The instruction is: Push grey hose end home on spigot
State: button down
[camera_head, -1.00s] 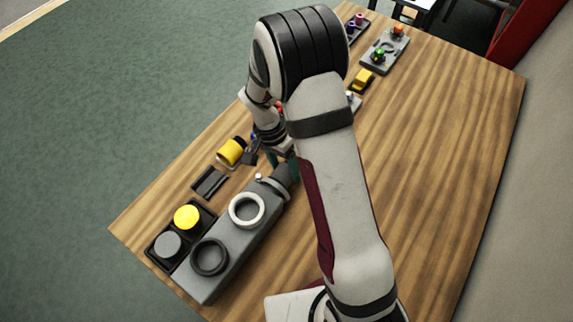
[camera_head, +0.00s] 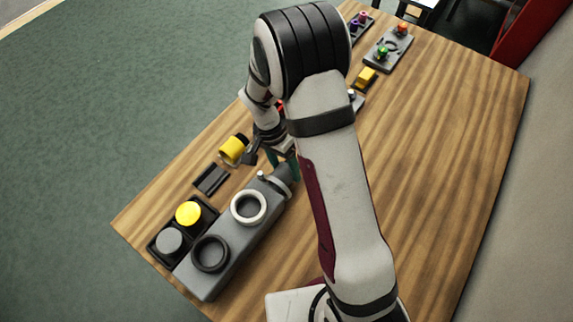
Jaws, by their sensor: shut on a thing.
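The grey tank block (camera_head: 232,240) lies along the near left part of the table, with a white ring and a black ring on its top. The grey hose end (camera_head: 286,172) is at the block's far right end, partly hidden by my arm. My gripper (camera_head: 278,162) is at this hose end, with a greenish finger showing, and is shut on it. The spigot is hidden, so I cannot tell how far the hose end sits on it.
A black tray with a yellow cap (camera_head: 188,214) and a grey cap (camera_head: 169,240) stands left of the block. A yellow cylinder (camera_head: 232,150) and a dark slotted piece (camera_head: 211,180) lie nearby. A grey plate (camera_head: 390,50) with coloured knobs is farther back. The table's right side is clear.

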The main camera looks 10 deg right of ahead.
jog(key=shift+s+a, duration=0.65)
jog(key=shift+s, duration=0.05)
dwell(0.8)
jog(key=shift+c, duration=0.2)
grip_release()
jog(key=v, duration=1.6)
jog(key=s+d+r+n+t+y, duration=0.1)
jog(key=s+d+r+y, duration=0.1)
jog(key=s, duration=0.9)
jog(key=s+d+r+n+t+y, duration=0.1)
jog(key=s+d+r+n+y, duration=0.1)
jog(key=s, duration=0.9)
jog(key=shift+s+d, duration=0.35)
jog(key=shift+d, duration=0.1)
